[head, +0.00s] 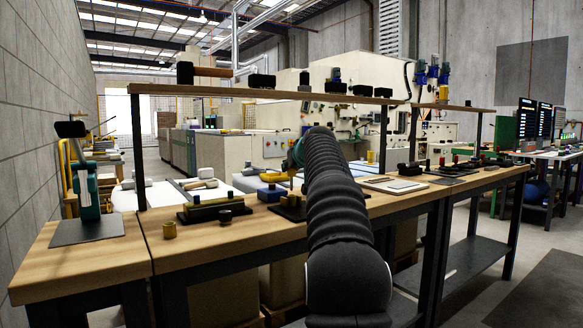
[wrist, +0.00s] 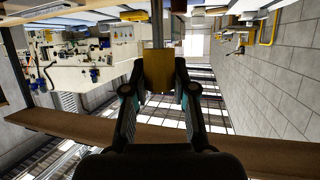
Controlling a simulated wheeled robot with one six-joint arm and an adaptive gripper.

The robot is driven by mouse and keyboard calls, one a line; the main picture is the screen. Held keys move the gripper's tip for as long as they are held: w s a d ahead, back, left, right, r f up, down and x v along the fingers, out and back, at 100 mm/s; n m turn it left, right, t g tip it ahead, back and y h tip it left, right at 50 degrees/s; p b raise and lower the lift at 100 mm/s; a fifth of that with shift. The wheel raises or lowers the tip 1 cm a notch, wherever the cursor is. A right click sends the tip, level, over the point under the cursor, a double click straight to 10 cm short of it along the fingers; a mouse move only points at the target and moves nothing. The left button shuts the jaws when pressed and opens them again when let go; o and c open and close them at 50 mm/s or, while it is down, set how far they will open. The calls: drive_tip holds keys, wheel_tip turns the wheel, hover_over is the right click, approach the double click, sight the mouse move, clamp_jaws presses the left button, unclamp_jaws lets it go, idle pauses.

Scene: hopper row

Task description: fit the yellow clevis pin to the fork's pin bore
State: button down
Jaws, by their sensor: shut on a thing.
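In the wrist view my gripper (wrist: 159,92) is shut on a yellow piece, which I take to be the yellow clevis pin (wrist: 158,70). Its yellow block sits between the two fingertips, and a straight grey shank runs from it toward the top of the picture.
A wooden bench (head: 190,252) runs across the front, with a shelf (head: 240,92) above it on dark posts. A brass cylinder (head: 170,230) and a dark block with a yellowish bar (head: 206,207) stand at left. A teal tool stand (head: 86,185) is further left.

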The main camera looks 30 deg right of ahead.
sight(292, 180)
drive_tip(key=shift+f, duration=0.2)
drive_tip(key=shift+f+b, duration=1.15)
drive_tip(key=shift+f, duration=0.1)
drive_tip(key=shift+f, duration=0.2)
idle(0.5)
drive_tip(key=shift+f+b, duration=0.6)
drive_tip(key=shift+f, duration=0.05)
drive_tip(key=shift+r, duration=0.1)
drive_tip(key=c, duration=0.9)
unclamp_jaws()
drive_tip(key=shift+o, duration=0.2)
